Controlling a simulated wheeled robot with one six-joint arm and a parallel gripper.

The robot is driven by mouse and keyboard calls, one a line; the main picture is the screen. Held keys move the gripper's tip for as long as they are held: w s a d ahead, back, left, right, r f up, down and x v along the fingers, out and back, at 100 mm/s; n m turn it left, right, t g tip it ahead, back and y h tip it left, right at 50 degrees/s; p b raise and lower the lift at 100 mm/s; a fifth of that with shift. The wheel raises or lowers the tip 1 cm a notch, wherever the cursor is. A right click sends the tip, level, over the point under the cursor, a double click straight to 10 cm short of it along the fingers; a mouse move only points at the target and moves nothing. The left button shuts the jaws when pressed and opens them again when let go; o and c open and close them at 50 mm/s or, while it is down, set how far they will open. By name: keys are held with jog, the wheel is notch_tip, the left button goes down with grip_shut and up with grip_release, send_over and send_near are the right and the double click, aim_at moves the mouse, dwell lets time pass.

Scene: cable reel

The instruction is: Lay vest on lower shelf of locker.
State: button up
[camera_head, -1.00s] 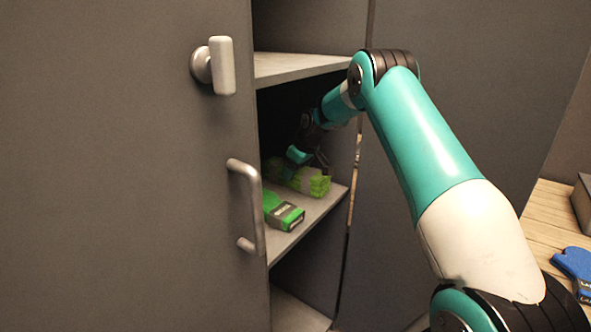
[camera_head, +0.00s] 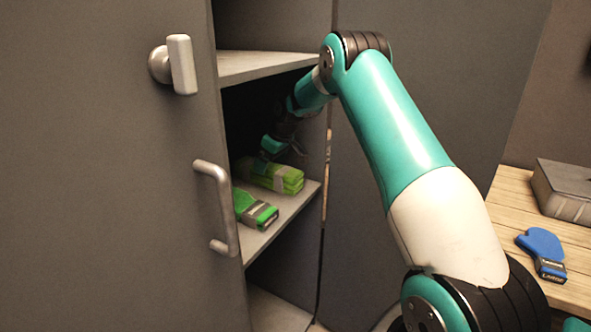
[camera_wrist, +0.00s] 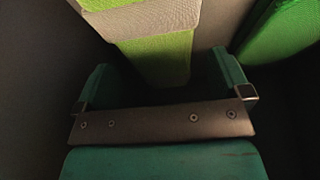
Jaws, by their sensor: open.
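The folded vest (camera_head: 283,180), lime green with grey bands, lies on the lower shelf (camera_head: 283,217) inside the locker. In the wrist view the vest (camera_wrist: 160,57) reaches in between the fingers from the top.
A darker green item (camera_head: 256,212) with a grey band and label lies left of the vest, close by. The upper shelf (camera_head: 262,67) is above my forearm. The locker door (camera_head: 100,180) with its handle stands at left. A wooden table (camera_head: 520,212) holds a blue mitt-like item (camera_head: 541,244) and a grey box (camera_head: 565,188).

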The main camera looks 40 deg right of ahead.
aim_at(286, 180)
jog(key=s+d, duration=0.1)
jog(key=s, duration=0.2)
jog(key=s+d+b, duration=0.1)
jog(key=s, duration=0.3)
jog(key=s+d, duration=0.2)
jog(key=s, duration=0.2)
jog(key=shift+s, duration=0.15)
